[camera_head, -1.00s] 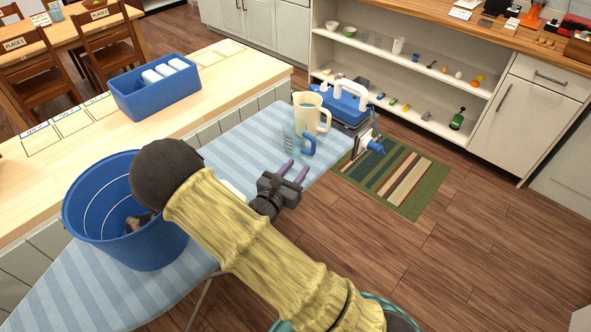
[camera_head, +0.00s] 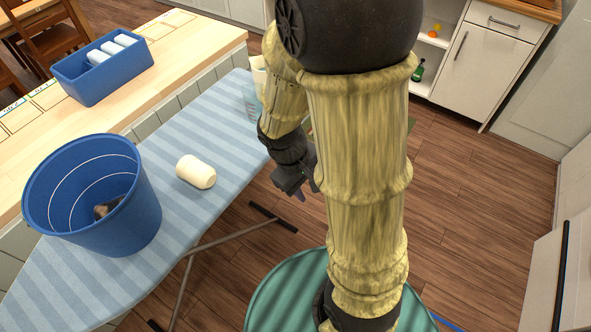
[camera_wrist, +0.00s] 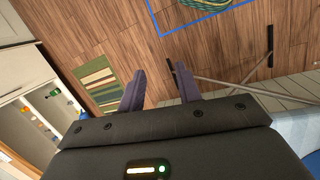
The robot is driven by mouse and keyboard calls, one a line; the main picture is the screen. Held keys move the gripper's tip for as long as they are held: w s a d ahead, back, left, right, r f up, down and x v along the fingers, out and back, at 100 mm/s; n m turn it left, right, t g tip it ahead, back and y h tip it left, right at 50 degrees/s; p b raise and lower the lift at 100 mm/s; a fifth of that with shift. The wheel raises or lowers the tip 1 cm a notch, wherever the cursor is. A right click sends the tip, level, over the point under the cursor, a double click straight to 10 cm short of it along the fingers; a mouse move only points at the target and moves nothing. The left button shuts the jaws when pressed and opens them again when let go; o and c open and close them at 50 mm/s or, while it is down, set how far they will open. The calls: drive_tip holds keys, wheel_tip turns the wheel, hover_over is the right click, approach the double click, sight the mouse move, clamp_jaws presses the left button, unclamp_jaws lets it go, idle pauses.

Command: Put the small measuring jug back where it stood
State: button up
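The small measuring jug, clear with a bluish tint, shows only as a sliver (camera_head: 251,101) at the far end of the striped ironing board (camera_head: 225,125); my arm hides the rest. A cream jug (camera_head: 259,74) stands just behind it, also mostly hidden. My gripper (camera_head: 301,194) is off the right edge of the board, partly hidden by my arm in the head view. In the wrist view my gripper (camera_wrist: 159,82) has its two purple fingers apart, with only floor between them. The small jug cannot be made out in the wrist view.
A blue bucket (camera_head: 140,215) with something dark inside and a cream cylinder lying on its side (camera_head: 196,172) are on the board. A blue bin (camera_head: 84,78) sits on the wooden counter (camera_head: 190,45). A green striped rug (camera_wrist: 97,85) lies on open floor.

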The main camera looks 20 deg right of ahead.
drive_tip(key=r+m+t+y, duration=0.1)
drive_tip(key=w+a+r+m+t+y, duration=0.1)
drive_tip(key=r+m, duration=0.1)
drive_tip(key=a+r+m+t+y, duration=0.1)
drive_tip(key=m, duration=0.1)
drive_tip(key=shift+w+r, duration=0.15)
drive_tip(key=shift+r, duration=0.2)
drive_tip(key=shift+a, duration=0.1)
idle(0.9)
